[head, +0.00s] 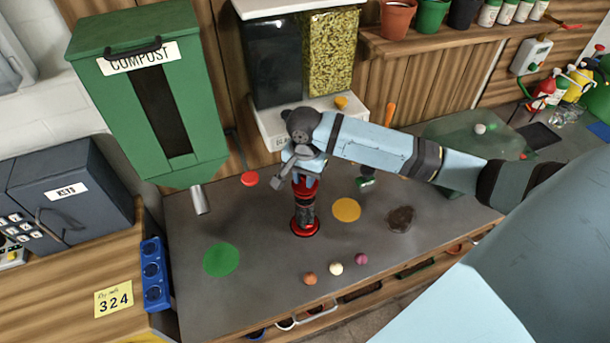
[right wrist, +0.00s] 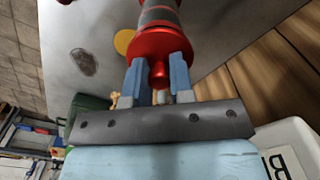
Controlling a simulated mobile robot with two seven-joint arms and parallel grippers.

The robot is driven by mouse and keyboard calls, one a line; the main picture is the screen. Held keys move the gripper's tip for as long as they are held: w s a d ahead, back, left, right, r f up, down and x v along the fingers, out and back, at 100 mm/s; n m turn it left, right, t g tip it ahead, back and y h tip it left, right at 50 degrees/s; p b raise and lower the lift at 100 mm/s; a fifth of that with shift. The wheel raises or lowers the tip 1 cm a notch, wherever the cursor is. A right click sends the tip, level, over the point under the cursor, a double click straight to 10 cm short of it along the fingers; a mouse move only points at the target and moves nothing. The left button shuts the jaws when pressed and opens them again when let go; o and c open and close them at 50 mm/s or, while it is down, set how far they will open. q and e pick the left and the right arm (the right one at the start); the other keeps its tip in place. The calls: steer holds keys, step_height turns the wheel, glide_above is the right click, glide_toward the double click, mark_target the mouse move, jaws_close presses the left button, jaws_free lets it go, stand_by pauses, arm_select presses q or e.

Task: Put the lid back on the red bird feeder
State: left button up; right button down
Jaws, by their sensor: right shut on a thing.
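The red bird feeder (head: 307,208) stands upright on the grey worktop, with a dark tube and a red base dish. My right gripper (head: 301,172) is above it, pointing down and shut on the red lid (head: 306,187). In the right wrist view, the fingers of my right gripper (right wrist: 158,78) close on the knob of the red lid (right wrist: 160,45). The feeder's grey tube (right wrist: 159,13) lines up with the lid there. The lid is at the tube's top; I cannot tell whether it is fully seated. My left gripper is not in view.
A green compost bin (head: 205,90) hangs at the left above the worktop. Clear dispensers (head: 330,50) stand behind the feeder. Green (head: 221,259) and yellow (head: 346,210) discs and several small balls lie around it. The front left worktop has free room.

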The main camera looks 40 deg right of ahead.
stand_by(0.3)
steer(key=shift+c, duration=2.2)
jaws_free()
steer(key=shift+r, duration=3.5)
steer(key=shift+c, duration=0.4)
jaws_close()
steer(key=shift+f, duration=0.25)
